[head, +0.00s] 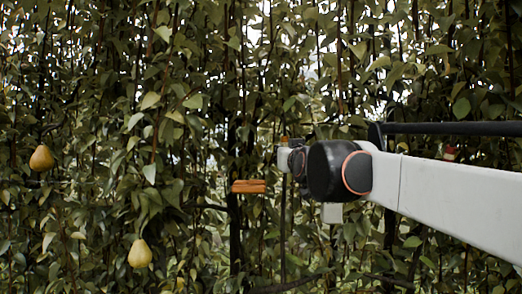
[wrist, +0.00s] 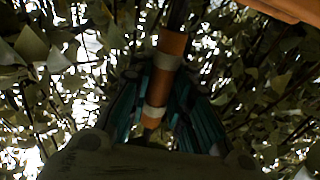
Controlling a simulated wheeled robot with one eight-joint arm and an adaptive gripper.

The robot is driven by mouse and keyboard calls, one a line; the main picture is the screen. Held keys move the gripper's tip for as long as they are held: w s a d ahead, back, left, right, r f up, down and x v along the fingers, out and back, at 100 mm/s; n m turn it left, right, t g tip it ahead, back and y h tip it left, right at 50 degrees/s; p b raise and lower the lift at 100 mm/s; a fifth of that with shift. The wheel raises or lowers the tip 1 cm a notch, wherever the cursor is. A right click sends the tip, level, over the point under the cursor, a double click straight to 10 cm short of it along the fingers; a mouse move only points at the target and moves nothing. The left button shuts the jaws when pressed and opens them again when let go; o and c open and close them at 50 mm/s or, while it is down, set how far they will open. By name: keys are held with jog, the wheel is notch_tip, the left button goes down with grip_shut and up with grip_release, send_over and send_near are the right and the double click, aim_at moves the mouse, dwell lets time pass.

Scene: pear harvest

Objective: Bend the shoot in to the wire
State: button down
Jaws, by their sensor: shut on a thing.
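In the wrist view my gripper (wrist: 160,100) has its dark teal fingers shut on the shoot (wrist: 168,62). The shoot section between them is orange-brown with pale bands above and below, and a thin dark stem runs up out of the picture. In the head view my arm reaches in from the right, and its wrist hides most of the gripper and the held shoot. I cannot make out the wire for certain in either view, nor whether the shoot touches it.
An orange block-like piece (head: 249,186) sits left of my wrist in the head view. An orange edge (wrist: 290,8) crosses the wrist view's top right corner. Two pears (head: 41,158) (head: 140,254) hang at the left. Dense leaves and thin stems fill the background.

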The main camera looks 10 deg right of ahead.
jog(key=w+d+g+p, duration=0.1)
jog(key=w+p, duration=0.1)
jog(key=w, duration=0.4)
jog(key=shift+w+r+g, duration=0.35)
jog(key=shift+g, duration=0.05)
jog(key=c, duration=1.5)
grip_release()
jog(key=shift+d, duration=0.1)
jog(key=shift+o, duration=0.2)
jog(key=s, duration=1.2)
jog(key=shift+d, duration=0.25)
jog(key=shift+r, duration=0.1)
